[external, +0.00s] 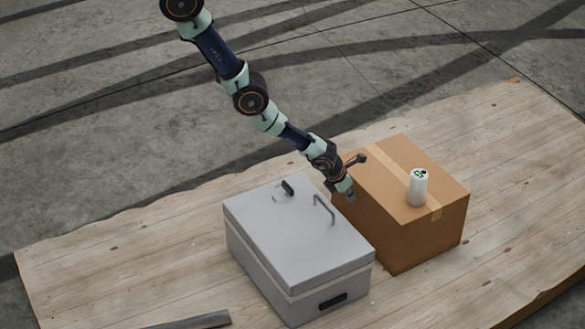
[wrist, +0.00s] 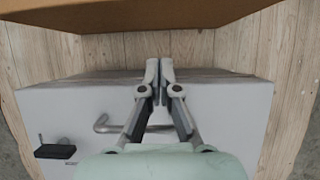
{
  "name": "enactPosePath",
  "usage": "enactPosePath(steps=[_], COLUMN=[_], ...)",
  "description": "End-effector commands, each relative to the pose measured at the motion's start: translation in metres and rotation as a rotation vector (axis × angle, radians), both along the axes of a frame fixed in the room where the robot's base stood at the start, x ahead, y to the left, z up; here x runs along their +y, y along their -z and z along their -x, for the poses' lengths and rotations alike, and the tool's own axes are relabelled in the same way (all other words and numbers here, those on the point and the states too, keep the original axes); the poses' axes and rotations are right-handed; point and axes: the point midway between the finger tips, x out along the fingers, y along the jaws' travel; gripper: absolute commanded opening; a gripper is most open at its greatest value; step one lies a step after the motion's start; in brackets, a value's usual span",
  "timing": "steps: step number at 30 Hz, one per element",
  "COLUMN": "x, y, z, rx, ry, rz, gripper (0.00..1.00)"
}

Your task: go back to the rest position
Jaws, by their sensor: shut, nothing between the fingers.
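My gripper (external: 351,196) is shut and empty. It hangs above the gap side of the grey tote (external: 290,235), close to the cardboard box. In the wrist view my gripper (wrist: 161,72) shows with its two fingers together, over the tote lid (wrist: 80,98). The lid lies on the tote and looks closed. A bent metal handle (external: 325,209) stands on the lid, and it also shows partly behind the fingers in the wrist view (wrist: 104,124). A small black part (external: 287,187) sits near the lid's far edge.
A taped cardboard box (external: 395,225) stands right of the tote, with a white can (external: 418,188) upright on top. A grey flat strip (external: 195,320) lies at the front of the wooden platform (external: 120,270). The platform's left part is mostly clear.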

Motion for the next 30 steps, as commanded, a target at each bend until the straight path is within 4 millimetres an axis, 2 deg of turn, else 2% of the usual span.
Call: enactPosePath(steps=[1, 3, 9, 27, 29, 30], x=[-0.008, -0.016, -0.031, -0.035, -0.034, -0.034], y=[-0.015, -0.027, -0.048, -0.054, -0.059, -0.067], z=[-0.01, -0.02, -0.04, -0.045, -0.053, -0.064], rx=[-0.002, -0.001, -0.001, 0.0, 0.002, 0.006], ry=[-0.003, -0.003, -0.001, -0.004, -0.041, -0.099], rz=[0.002, 0.002, 0.002, 0.001, 0.019, 0.045], gripper=[0.0, 0.0, 0.0, 0.0, 0.0, 0.0])
